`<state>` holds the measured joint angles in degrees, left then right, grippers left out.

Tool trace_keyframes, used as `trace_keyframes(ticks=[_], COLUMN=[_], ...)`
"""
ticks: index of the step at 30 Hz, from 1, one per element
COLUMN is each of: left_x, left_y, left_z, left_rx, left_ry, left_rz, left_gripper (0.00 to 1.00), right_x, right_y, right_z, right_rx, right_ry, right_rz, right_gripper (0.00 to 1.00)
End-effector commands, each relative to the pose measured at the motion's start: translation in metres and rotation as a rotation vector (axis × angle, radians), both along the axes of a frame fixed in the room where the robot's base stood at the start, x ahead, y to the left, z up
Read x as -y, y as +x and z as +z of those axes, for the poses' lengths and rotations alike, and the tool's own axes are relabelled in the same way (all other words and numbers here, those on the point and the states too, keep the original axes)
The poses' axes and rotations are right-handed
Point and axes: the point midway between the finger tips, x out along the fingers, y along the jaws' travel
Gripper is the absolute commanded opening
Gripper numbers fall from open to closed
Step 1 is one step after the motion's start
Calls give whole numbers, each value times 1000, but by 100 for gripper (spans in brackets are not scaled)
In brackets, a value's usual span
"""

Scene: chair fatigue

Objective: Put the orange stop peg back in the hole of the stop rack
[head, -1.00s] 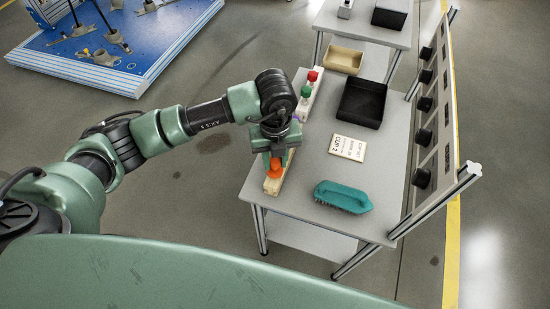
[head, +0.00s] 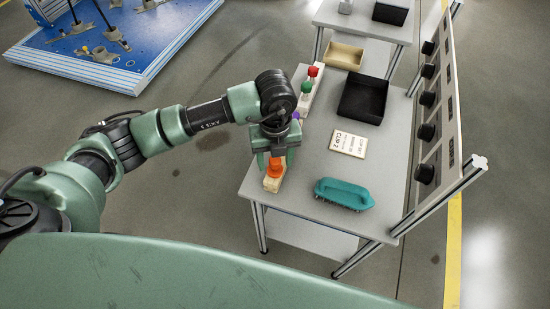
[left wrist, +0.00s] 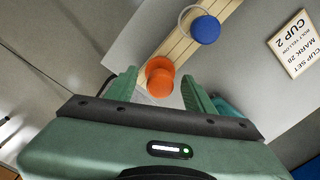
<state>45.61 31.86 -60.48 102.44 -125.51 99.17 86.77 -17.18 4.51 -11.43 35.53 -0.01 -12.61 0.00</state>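The orange stop peg (head: 276,168) is at the near end of the pale wooden stop rack (head: 271,185), on the table's left edge. It also shows in the left wrist view (left wrist: 160,77), between the fingers. My left gripper (left wrist: 160,90) is open around the peg, with a gap on each side. In the head view the left gripper (head: 275,160) is above the rack's near end. A blue-topped peg (left wrist: 205,29) stands farther along the rack, with a pale ring beside it. I cannot see the hole under the orange peg or how deep the peg sits.
Red (head: 313,71) and green (head: 306,87) pegs stand at the rack's far end. A black tray (head: 362,98), a "CUP 2" card (head: 349,143) and a teal brush (head: 343,193) are on the grey table (head: 310,170). A panel with black knobs stands along the right.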

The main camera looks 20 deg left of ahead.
Motion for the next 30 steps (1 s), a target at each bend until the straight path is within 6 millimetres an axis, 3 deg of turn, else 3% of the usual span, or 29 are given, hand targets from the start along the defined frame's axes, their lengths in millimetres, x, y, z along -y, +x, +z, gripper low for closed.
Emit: trace_keyframes(ticks=[8, 21, 30], left_x=[0, 0, 0], left_y=[0, 1, 0], left_z=[6, 71, 78], left_rx=[0, 3, 0], left_ry=[0, -1, 0], left_rz=[0, 0, 0], left_gripper=[53, 53, 53], right_x=[1, 1, 1], right_y=[0, 0, 0], right_z=[-1, -7, -7], right_rx=[0, 0, 0], right_ry=[-1, -2, -1], right_rz=[1, 1, 1], right_gripper=[36, 36, 36])
